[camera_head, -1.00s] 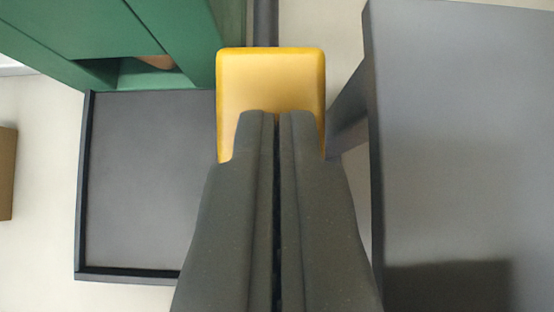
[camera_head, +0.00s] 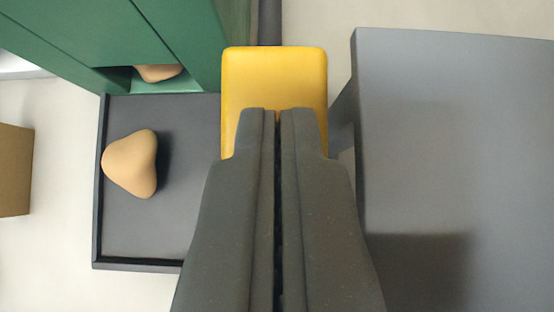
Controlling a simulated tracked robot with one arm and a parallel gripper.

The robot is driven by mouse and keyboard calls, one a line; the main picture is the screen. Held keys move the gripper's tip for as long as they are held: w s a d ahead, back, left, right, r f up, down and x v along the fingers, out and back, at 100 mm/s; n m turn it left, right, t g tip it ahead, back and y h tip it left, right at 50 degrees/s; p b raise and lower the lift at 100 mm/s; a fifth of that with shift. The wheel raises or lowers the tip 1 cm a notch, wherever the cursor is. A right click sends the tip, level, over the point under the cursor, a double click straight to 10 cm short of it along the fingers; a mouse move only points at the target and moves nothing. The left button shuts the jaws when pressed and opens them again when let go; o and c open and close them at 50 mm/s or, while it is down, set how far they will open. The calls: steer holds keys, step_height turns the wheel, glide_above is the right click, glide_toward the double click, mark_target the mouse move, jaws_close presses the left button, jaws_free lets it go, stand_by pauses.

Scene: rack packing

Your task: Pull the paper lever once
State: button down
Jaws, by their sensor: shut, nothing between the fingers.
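The lever's yellow paddle (camera_head: 275,78) is in the upper middle of the view, beside the green machine (camera_head: 185,35). My gripper (camera_head: 278,112) is shut and empty, its fingertips over the lower part of the paddle. I cannot tell whether they touch it. A tan, rounded lump of paper filling (camera_head: 131,163) lies on the dark tray (camera_head: 150,235) below the machine. Another tan piece (camera_head: 158,73) shows in the machine's opening. The paddle's lower edge is hidden behind my fingers.
A grey table (camera_head: 450,140) fills the right side, close to the paddle. A brown box (camera_head: 15,170) stands at the left edge. Pale floor shows between them and along the bottom left.

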steer(key=w+r+v, duration=0.1)
steer(key=v, duration=1.2)
steer(key=shift+b, duration=0.3)
stand_by(0.4)
steer(key=a+r+t, duration=0.1)
steer(key=a+r, duration=0.2)
steer(key=r, duration=0.3)
steer(key=s+a+r+t, duration=0.1)
steer(key=a+r, duration=0.2)
steer(key=r, duration=0.3)
steer(key=a+r+t, duration=0.1)
steer(key=a+r, duration=0.2)
steer(key=r, duration=0.3)
steer(key=s+a+r+t, duration=0.1)
steer(key=s+a+r, duration=0.4)
steer(key=r, duration=0.4)
steer(key=s+a+r+t, duration=0.2)
steer(key=s+a+r, duration=0.3)
steer(key=a+r, duration=0.3)
step_height(320, 180, up, 3)
steer(key=shift+s+f+b, duration=0.25)
steer(key=shift+s+b, duration=0.15)
